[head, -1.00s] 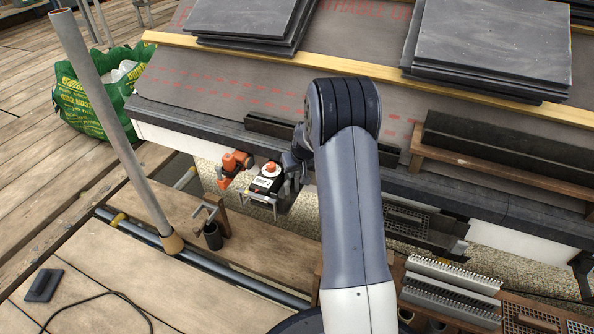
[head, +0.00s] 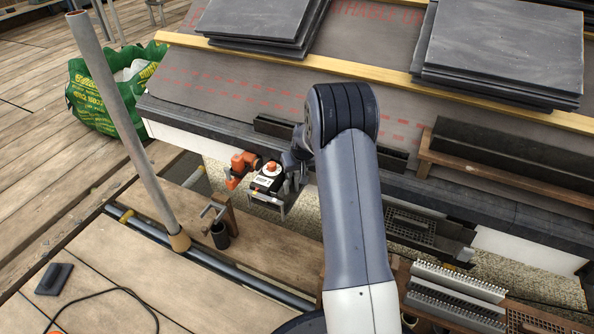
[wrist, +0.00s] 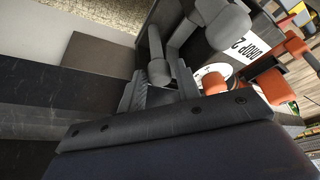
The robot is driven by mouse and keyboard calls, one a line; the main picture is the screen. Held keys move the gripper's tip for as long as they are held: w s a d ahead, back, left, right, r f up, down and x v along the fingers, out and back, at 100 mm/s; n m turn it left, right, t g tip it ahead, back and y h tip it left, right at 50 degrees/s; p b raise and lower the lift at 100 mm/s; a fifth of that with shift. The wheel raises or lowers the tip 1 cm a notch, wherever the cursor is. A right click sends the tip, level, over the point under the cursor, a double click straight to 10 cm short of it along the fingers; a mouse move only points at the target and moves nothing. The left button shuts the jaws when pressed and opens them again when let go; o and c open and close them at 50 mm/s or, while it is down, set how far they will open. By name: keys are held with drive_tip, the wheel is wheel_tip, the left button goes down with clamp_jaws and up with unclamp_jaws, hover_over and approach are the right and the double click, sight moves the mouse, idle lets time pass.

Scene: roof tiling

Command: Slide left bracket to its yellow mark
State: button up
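My gripper (head: 296,170) hangs by the front edge of the roof, partly hidden behind my arm. A grey rounded part (wrist: 160,65) is in front of the gripper there. I cannot clearly pick out the left bracket or its yellow mark.
An orange tool (head: 240,168) is left of the box. A plank (head: 270,235) with a clamp and dark cup (head: 220,236) lies below. A scaffold pole (head: 130,130) stands at left. Slate stacks (head: 500,50) rest on the roof. Slotted grey trays (head: 455,290) lie at lower right.

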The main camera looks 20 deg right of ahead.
drive_tip(key=p+v, duration=0.3)
drive_tip(key=v, duration=0.7)
drive_tip(key=shift+r+p, duration=0.25)
drive_tip(key=shift+p, duration=0.15)
drive_tip(key=shift+s+f, duration=0.1)
drive_tip(key=shift+s, duration=0.05)
drive_tip(key=b+x, duration=0.4)
drive_tip(key=x, duration=0.6)
drive_tip(key=shift+w+f, duration=0.2)
drive_tip(key=shift+f, duration=0.15)
drive_tip(key=shift+s+d+r, duration=0.1)
drive_tip(key=shift+s+d, duration=0.1)
drive_tip(key=shift+d, duration=0.05)
